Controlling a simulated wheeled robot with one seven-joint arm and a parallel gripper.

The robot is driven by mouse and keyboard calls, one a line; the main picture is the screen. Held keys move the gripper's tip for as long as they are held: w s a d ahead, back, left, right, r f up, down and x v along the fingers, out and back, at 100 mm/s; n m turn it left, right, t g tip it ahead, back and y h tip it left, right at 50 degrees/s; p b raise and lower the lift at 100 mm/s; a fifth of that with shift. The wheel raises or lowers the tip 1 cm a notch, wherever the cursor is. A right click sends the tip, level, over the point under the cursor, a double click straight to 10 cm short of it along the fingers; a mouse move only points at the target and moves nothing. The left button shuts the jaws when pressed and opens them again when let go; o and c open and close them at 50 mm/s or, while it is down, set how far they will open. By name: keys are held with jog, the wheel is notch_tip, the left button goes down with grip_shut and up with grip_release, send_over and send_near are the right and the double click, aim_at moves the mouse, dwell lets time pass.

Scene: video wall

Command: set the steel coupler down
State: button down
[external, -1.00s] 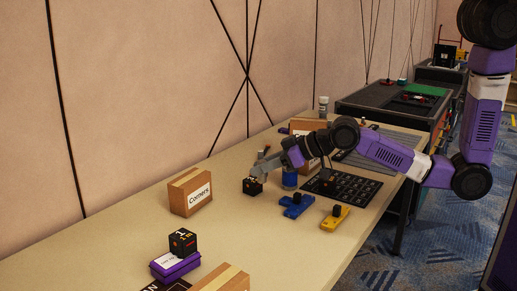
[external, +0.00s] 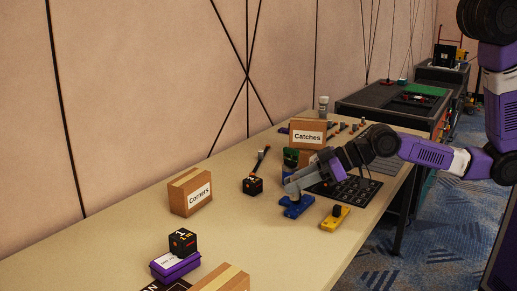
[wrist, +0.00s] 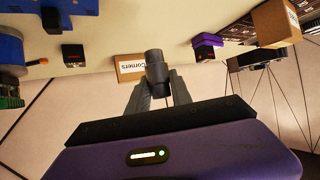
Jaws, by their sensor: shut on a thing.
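The steel coupler (wrist: 155,72) is a dark grey cylinder, upright in the wrist view, between my fingertips. My gripper (wrist: 155,88) is shut on it. In the external view my gripper (external: 288,184) is over the table, just above or behind the blue device; I cannot tell the exact height. The coupler is too small to make out there. The beige table (external: 130,236) lies beneath.
Near my gripper are a blue device (external: 297,209), a yellow device (external: 335,219), a black cube (external: 252,186) and a black grid (external: 366,191). Boxes marked Catches (external: 308,136) and Corners (external: 190,197) stand behind and left.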

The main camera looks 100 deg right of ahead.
notch_tip(320, 180, down, 10)
jog(key=shift+f, duration=0.2)
jog(key=shift+f, duration=0.1)
dwell(0.3)
jog(key=c, duration=1.1)
grip_release()
jog(key=shift+c, duration=0.2)
